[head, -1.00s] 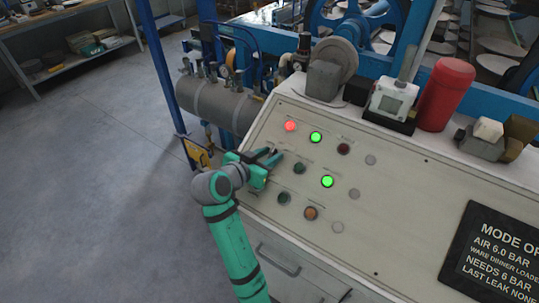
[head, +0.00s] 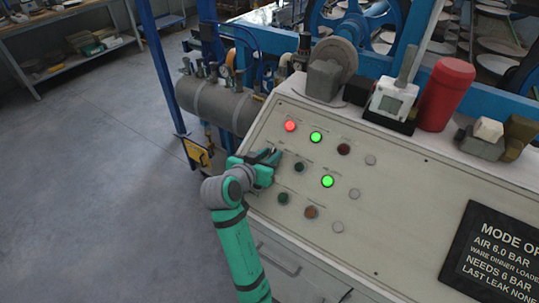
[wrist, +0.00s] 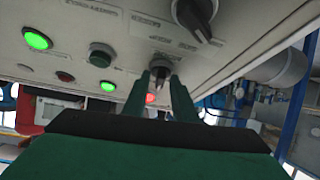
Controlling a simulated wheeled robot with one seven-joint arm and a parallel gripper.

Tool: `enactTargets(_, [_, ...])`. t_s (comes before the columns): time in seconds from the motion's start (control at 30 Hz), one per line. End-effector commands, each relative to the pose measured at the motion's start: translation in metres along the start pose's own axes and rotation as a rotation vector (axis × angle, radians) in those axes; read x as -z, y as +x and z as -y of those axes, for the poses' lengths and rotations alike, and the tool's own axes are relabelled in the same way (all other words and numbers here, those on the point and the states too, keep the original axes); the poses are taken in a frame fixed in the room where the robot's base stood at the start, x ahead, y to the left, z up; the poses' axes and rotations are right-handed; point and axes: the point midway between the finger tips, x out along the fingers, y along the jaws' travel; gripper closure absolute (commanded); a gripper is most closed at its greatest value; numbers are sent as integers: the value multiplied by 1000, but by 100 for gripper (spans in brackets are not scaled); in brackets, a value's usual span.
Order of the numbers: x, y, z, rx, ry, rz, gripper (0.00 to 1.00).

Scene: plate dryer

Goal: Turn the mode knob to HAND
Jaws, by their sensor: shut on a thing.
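My gripper (head: 272,157) is at the left side of the sloped control panel (head: 400,200). In the wrist view its two green fingers (wrist: 161,76) stand on either side of a small dark knob (wrist: 160,66) and are shut on it. A larger black knob (wrist: 196,14) with a pointer sits nearer the camera, clear of the fingers. Labels beside both knobs are too blurred to read, so I cannot tell which is the mode knob or where it points. In the head view my gripper and arm hide the held knob.
A red lamp (head: 290,126), green lamps (head: 316,137) and dark buttons (head: 299,167) sit close right of my gripper. A red cylinder (head: 446,94) and a gauge box (head: 392,100) stand on the panel's top. Open floor (head: 90,200) lies to the left.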

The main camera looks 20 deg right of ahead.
Motion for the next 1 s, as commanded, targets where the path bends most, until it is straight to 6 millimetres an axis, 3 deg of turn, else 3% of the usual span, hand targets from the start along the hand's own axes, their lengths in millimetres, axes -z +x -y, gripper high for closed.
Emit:
enactTargets(0.6, [2, 2, -7, 293, -385, -2, 97])
enactTargets(1.0, [2, 2, -8, 373, -493, -1, 97])
